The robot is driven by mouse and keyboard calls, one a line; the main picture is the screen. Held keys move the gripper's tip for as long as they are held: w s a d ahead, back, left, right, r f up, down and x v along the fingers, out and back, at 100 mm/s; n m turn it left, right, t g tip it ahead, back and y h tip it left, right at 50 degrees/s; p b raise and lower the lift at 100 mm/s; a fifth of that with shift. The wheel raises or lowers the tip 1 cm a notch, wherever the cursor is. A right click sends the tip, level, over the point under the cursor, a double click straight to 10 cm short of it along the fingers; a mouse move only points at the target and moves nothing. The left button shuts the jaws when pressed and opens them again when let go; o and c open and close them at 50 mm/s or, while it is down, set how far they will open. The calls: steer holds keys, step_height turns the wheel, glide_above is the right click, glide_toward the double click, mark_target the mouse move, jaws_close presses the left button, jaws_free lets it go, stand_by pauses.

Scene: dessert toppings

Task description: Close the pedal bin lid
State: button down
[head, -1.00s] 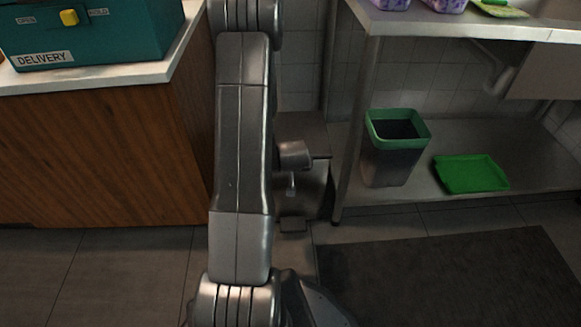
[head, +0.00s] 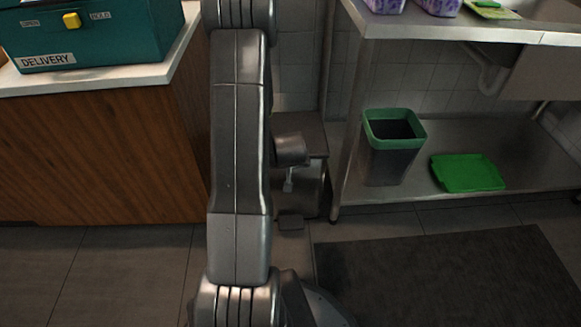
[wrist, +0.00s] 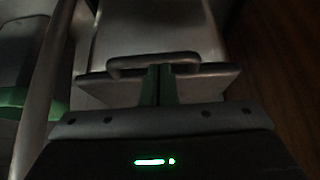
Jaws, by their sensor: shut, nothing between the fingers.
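The grey metal pedal bin (head: 312,180) stands on the floor between the wooden counter and the steel shelf, partly hidden behind my arm. Its lid (head: 312,133) looks flat over the body, and its foot pedal (head: 291,222) shows at the floor. In the wrist view the lid (wrist: 155,28) carries a bar handle (wrist: 125,64) along its near edge. My gripper (wrist: 158,70) is shut and empty, its green fingertips overlapping the handle in that view. I cannot tell whether they touch it. In the head view my arm hides the fingertips.
A wooden counter (head: 100,160) with a teal delivery box (head: 95,38) is on the left. A steel shelf (head: 455,178) on the right holds a green-rimmed container (head: 390,160) and green tray (head: 466,174). A dark mat (head: 440,270) lies on the floor.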

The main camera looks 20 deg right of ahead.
steer(key=s+a+r, duration=0.1)
steer(key=s+a, duration=0.1)
steer(key=s, duration=0.7)
steer(key=shift+s+a+r+p, duration=0.25)
steer(key=shift+a+r+p, duration=0.1)
steer(key=shift+a+p, duration=0.05)
steer(key=shift+w, duration=0.1)
